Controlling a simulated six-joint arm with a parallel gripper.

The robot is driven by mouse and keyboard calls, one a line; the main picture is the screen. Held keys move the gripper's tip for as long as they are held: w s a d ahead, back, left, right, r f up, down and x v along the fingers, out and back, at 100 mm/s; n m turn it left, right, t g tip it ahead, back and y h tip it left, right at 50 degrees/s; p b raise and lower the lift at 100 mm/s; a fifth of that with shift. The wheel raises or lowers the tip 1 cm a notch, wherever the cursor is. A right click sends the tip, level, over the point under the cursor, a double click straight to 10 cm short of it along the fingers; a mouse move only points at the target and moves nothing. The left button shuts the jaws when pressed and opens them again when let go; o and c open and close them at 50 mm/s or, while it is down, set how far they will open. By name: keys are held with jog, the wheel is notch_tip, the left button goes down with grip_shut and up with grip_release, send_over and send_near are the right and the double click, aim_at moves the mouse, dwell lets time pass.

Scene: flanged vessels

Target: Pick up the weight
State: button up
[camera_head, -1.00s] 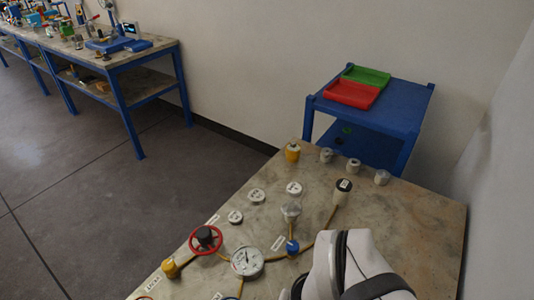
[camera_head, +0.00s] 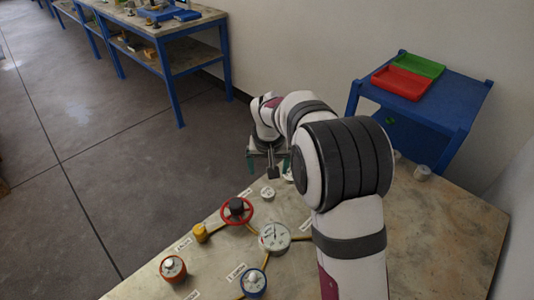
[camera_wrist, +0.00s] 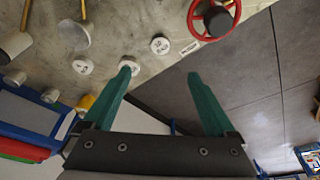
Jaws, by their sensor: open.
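Several small white round pieces with dark markings lie on the bench; I cannot tell which piece is the weight. In the wrist view one white disc (camera_wrist: 129,65) is at the tip of the left finger, a second disc (camera_wrist: 160,45) is ahead between the fingers, and a third disc (camera_wrist: 83,66) is to the left. My gripper (camera_wrist: 161,75) is open, with green fingers wide apart and nothing between them. In the head view my gripper (camera_head: 268,166) hangs at the bench's far edge, and one disc (camera_head: 268,192) shows just in front of it. My arm hides other discs.
A red handwheel (camera_head: 237,209), a gauge (camera_head: 274,237) and a blue-collared fitting (camera_head: 253,283) stand on the bench (camera_head: 440,240). A blue cart (camera_head: 455,105) carries red (camera_head: 402,84) and green trays.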

aim_at(268, 193)
jog(key=x, duration=1.5)
jog(key=shift+f, duration=0.25)
jog(key=shift+r, duration=0.1)
grip_shut()
